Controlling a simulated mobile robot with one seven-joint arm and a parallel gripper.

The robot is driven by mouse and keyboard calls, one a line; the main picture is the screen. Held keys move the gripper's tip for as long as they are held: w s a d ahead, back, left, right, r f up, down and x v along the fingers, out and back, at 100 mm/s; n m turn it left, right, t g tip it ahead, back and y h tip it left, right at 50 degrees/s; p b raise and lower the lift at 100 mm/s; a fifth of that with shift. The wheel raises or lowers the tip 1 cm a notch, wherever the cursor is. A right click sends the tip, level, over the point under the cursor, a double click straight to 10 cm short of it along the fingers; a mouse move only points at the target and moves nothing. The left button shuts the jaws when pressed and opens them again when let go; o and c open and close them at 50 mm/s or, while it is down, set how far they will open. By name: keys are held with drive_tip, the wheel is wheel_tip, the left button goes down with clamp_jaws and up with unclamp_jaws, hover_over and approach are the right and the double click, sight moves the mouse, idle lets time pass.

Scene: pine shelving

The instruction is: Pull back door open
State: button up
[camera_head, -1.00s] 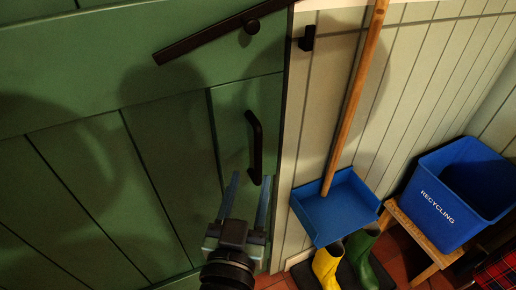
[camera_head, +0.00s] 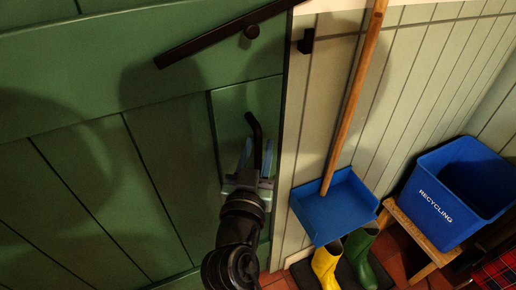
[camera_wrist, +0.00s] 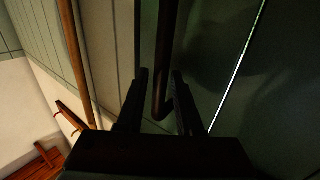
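The green plank door (camera_head: 165,190) fills the left of the head view and looks closed against its frame. A black pull handle (camera_head: 254,135) stands upright near its right edge. A black latch bar (camera_head: 215,38) slants across the door's upper right. My gripper (camera_head: 256,157) is at the handle's lower half, with its blue-grey fingers open on either side of it. In the wrist view the handle (camera_wrist: 166,70) comes down between the two dark fingers (camera_wrist: 158,95), with gaps visible on both sides. The handle's lower end is partly hidden by my gripper in the head view.
Right of the door, a blue dustpan (camera_head: 335,207) with a long wooden handle (camera_head: 357,95) leans on the pale panelled wall. Yellow boots (camera_head: 325,264) and green boots (camera_head: 359,256) stand below. A blue recycling bin (camera_head: 440,197) sits on a wooden stool (camera_head: 418,236).

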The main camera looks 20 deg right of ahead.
clamp_jaws()
idle(1.1)
